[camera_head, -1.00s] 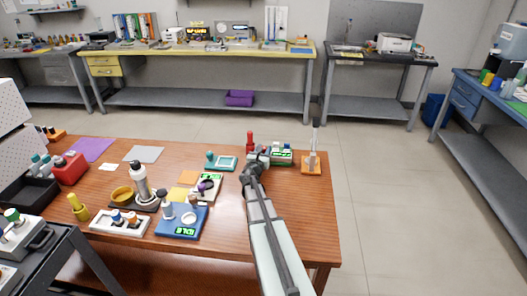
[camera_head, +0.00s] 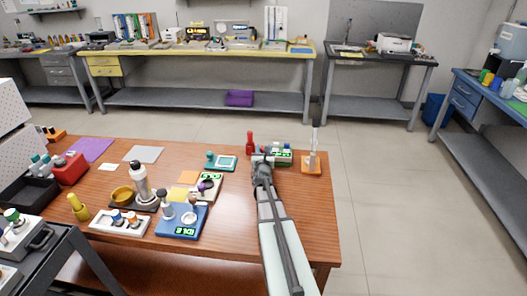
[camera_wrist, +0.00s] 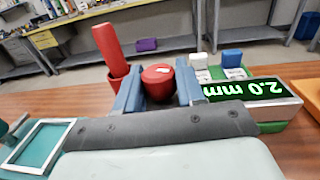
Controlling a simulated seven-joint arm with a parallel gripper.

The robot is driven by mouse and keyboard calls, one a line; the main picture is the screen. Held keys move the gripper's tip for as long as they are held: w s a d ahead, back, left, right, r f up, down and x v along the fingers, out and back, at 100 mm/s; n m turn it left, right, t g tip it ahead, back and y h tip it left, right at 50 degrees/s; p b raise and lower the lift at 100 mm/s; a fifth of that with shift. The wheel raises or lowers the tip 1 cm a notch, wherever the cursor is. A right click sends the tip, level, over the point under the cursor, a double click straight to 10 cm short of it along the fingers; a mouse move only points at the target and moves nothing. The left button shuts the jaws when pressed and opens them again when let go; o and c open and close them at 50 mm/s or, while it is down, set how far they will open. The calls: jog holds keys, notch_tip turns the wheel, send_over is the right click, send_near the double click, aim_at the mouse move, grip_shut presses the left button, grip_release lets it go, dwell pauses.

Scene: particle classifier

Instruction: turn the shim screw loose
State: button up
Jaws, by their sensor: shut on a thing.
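My gripper (camera_wrist: 157,98) is shut on a red round knob (camera_wrist: 158,76), taken to be the shim screw, with one blue finger on each side of it. The knob belongs to a green device whose lit display (camera_wrist: 245,90) reads 2.0 mm, seen upside down in the wrist view. In the head view my gripper (camera_head: 263,160) is at the device's left part, and its display (camera_head: 284,158) shows to the right. My gripper hides the knob there, and its lower part is hidden in the wrist view.
A tall red handle (camera_wrist: 106,40) stands in a red holder close to the left finger. White and blue blocks (camera_wrist: 232,58) stand behind the display. A teal frame (camera_head: 222,163) lies to the left and an orange stand (camera_head: 312,167) to the right.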

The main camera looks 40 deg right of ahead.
dwell(0.5)
jog(key=o, duration=0.9)
jog(key=v, duration=1.4)
jog(key=shift+o, duration=0.2)
